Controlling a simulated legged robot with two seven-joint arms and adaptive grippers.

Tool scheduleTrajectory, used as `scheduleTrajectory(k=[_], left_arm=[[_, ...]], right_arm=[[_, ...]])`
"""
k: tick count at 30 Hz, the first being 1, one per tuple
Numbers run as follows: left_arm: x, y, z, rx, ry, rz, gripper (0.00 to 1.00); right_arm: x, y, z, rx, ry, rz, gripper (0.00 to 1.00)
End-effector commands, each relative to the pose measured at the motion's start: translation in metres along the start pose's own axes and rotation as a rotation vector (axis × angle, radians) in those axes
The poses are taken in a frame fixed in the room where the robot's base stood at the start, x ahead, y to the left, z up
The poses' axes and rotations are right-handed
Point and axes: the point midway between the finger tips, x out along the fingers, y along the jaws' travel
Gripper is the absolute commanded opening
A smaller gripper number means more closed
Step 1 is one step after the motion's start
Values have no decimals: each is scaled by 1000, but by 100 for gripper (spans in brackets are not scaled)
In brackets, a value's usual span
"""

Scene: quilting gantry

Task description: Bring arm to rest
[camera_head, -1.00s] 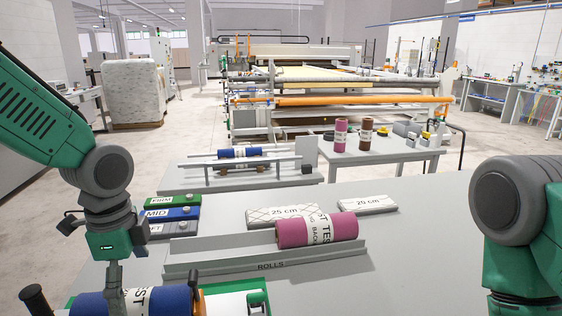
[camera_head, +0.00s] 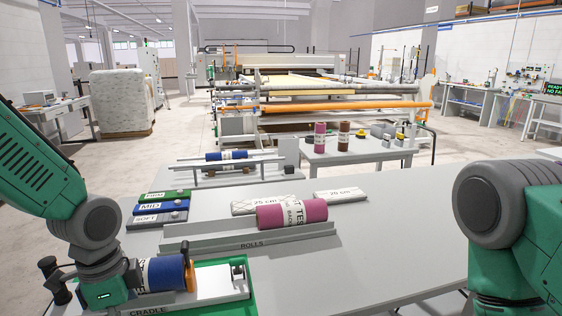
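My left arm (camera_head: 93,225) comes in from the left, its wrist bent low beside the cradle. My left gripper (camera_head: 133,277) is at the left end of the blue roll (camera_head: 165,274); its fingers are mostly hidden behind the wrist and small, so I cannot tell whether they are open or touch the roll. The blue roll lies in the cradle (camera_head: 215,305), which has a green base and an orange part at the roll's right end. My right arm (camera_head: 510,225) shows at the right edge; its gripper is out of view.
A pink roll (camera_head: 292,213) lies in the grey ROLLS tray (camera_head: 250,236). Behind are FIRM, MID and SOFT blocks (camera_head: 165,208) and marked 25 cm (camera_head: 262,204) and 20 cm (camera_head: 340,195) pieces. The grey table (camera_head: 400,235) is clear at right.

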Motion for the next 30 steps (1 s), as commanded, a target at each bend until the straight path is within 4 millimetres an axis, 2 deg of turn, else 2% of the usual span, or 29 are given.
scheduleTrajectory(k=[8,11,15,18,21,27,28,30], left_arm=[[81,39,11,-263,42,50,100],[117,59,20,-403,50,67,100],[176,105,48,-680,41,75,100],[204,135,71,-861,27,54,100],[222,160,92,-1000,10,25,100],[239,197,129,-1193,-21,-41,100],[241,201,134,-1216,-25,-50,100],[252,192,128,-1198,-4,-68,100]], right_arm=[[0,0,0,0,-1,0,0],[0,0,0,0,-1,0,0],[0,0,0,0,-1,0,0],[0,0,0,0,-1,0,0],[0,0,0,0,-1,0,0],[0,0,0,0,-1,0,0],[0,0,0,0,-1,0,0],[12,0,1,0,0,0,0]])
